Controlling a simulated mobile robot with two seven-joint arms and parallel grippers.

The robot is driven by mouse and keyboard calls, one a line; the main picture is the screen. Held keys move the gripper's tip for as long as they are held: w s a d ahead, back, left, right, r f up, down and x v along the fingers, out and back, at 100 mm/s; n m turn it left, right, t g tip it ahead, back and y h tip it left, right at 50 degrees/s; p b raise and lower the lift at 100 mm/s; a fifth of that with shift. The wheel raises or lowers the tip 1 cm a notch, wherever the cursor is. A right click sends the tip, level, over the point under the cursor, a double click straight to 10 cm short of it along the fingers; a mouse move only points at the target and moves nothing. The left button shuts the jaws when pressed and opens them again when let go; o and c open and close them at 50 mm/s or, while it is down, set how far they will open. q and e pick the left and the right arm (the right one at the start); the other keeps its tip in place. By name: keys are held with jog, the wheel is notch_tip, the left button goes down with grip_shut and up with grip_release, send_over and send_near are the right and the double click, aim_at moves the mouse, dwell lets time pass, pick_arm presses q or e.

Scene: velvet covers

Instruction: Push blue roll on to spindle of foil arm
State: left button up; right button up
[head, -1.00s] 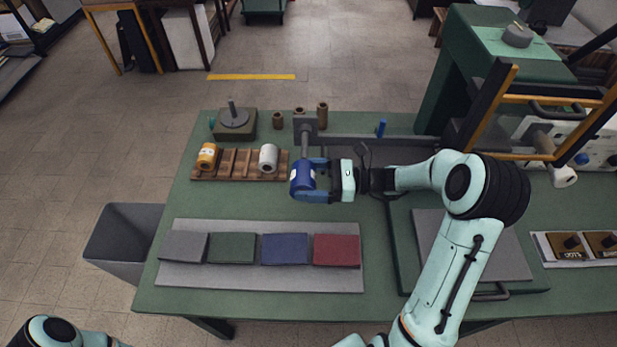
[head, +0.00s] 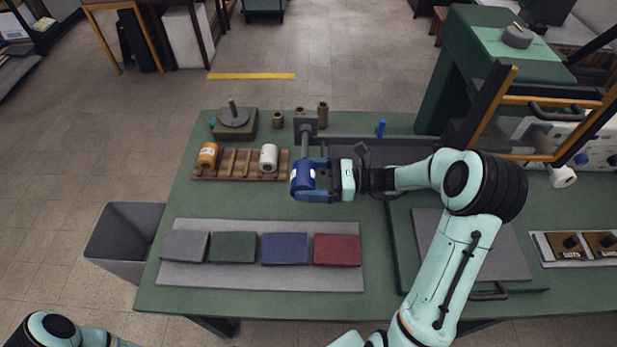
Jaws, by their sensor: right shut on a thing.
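The blue roll (head: 302,182) has a pale label and is held in my right gripper (head: 312,181), which is shut on it from the right side. The roll is in line with the grey spindle (head: 305,145) of the foil arm (head: 375,142), at the spindle's near end. The roll's far end meets or overlaps the spindle tip; I cannot tell how far it is on. Of my left arm, only a part shows at the bottom left; its gripper is out of view.
A wooden rack (head: 240,166) left of the spindle holds an orange roll (head: 207,156) and a white roll (head: 268,157). Grey, green, blue and red covers lie on a grey mat (head: 190,280) in front. A green press (head: 450,80) stands at the right.

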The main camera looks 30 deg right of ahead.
pick_arm(q)
jog(key=shift+r, duration=0.1)
dwell(0.3)
jog(key=shift+w+r, duration=0.1)
jog(key=shift+w, duration=0.05)
dwell(0.7)
jog(key=shift+w+r+p, duration=0.35)
jog(key=shift+w+p, duration=0.05)
jog(key=shift+w, duration=0.05)
dwell(1.3)
jog(key=shift+w+r, duration=0.3)
jog(key=shift+w, duration=0.1)
jog(key=shift+s, duration=0.1)
jog(key=shift+s+f, duration=0.2)
jog(key=shift+s, duration=0.05)
